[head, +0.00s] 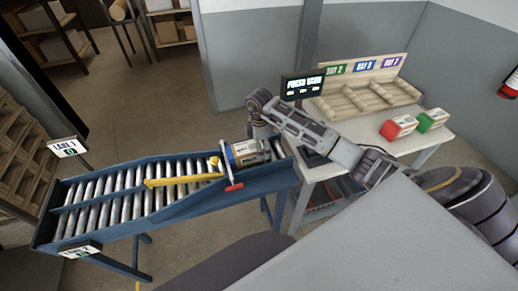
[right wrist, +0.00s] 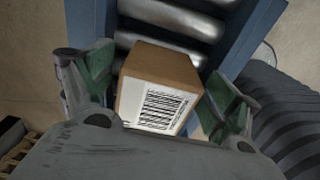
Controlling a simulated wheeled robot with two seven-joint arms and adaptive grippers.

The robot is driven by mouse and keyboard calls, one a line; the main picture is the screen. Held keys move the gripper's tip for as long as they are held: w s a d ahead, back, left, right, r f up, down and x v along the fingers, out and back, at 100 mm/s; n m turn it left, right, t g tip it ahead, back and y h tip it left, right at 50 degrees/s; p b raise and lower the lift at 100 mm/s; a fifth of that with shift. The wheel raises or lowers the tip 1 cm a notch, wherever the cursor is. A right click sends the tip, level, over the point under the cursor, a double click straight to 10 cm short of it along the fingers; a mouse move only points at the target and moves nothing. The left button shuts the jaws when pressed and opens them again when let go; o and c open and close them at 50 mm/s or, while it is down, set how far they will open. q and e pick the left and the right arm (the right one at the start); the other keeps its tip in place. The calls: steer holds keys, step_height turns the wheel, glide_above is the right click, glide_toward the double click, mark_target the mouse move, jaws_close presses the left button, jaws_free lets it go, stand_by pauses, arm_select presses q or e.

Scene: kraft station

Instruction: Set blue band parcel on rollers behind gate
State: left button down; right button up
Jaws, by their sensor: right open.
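The blue band parcel (head: 246,153) is a brown box with a blue band at its left end in the head view. It sits on the rollers at the right end of the conveyor (head: 130,192). The yellow gate bar (head: 184,181) with a red handle (head: 233,187) lies just left of the parcel. In the right wrist view the parcel (right wrist: 163,78) shows a white barcode label and rests over metal rollers (right wrist: 180,22). My right gripper (right wrist: 160,88) is open, with one finger on each side of the parcel. Gaps show beside it. My left gripper is not in view.
Right of the conveyor stands a table (head: 437,135) with a wooden sorting rack (head: 365,97), a small screen (head: 302,86), a red box (head: 398,127) and a green box (head: 433,119). The rollers left of the gate are clear.

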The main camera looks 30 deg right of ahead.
step_height(320, 180, up, 11)
steer(key=shift+f, duration=0.1)
stand_by(0.5)
stand_by(0.4)
